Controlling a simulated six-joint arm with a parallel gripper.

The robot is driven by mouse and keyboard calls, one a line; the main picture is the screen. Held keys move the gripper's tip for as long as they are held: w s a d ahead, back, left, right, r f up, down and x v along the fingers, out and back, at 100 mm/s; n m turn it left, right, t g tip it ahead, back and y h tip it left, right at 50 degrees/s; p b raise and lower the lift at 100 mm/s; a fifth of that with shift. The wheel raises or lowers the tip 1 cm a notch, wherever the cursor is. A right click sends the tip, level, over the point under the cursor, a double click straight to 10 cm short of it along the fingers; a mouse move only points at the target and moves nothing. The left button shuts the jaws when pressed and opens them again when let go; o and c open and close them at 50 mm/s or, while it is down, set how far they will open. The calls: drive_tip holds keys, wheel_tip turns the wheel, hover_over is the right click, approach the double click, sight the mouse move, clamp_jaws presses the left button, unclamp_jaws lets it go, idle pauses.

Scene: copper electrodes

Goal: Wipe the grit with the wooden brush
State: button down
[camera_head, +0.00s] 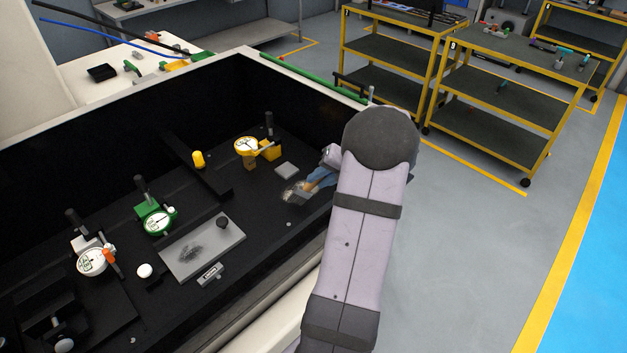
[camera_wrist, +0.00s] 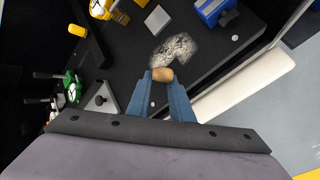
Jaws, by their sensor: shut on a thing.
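My gripper (camera_wrist: 166,82) has blue fingers and is shut on the wooden brush (camera_wrist: 162,74). Only the rounded tan end of the brush shows between the fingertips; its bristles are hidden. A pale, speckled patch of grit (camera_wrist: 178,48) lies on the black surface just beyond the fingertips. In the head view the grit (camera_head: 291,193) shows just left of my gripper (camera_head: 311,183), which is low over the black bed. Whether the brush touches the grit I cannot tell.
A small grey block (camera_head: 287,170) lies close behind the grit. A grey plate (camera_head: 178,265) with a dark smudge and a black knob lies to the left. Dial gauges, one yellow (camera_head: 246,146) and one green (camera_head: 157,222), stand nearby. A blue block (camera_wrist: 213,10) is right of the grit.

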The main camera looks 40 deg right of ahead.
drive_tip(key=d+p, duration=0.3)
drive_tip(key=d, duration=0.2)
wheel_tip(320, 180, up, 8)
drive_tip(key=p, duration=0.5)
drive_tip(key=shift+p, duration=0.3)
idle(0.4)
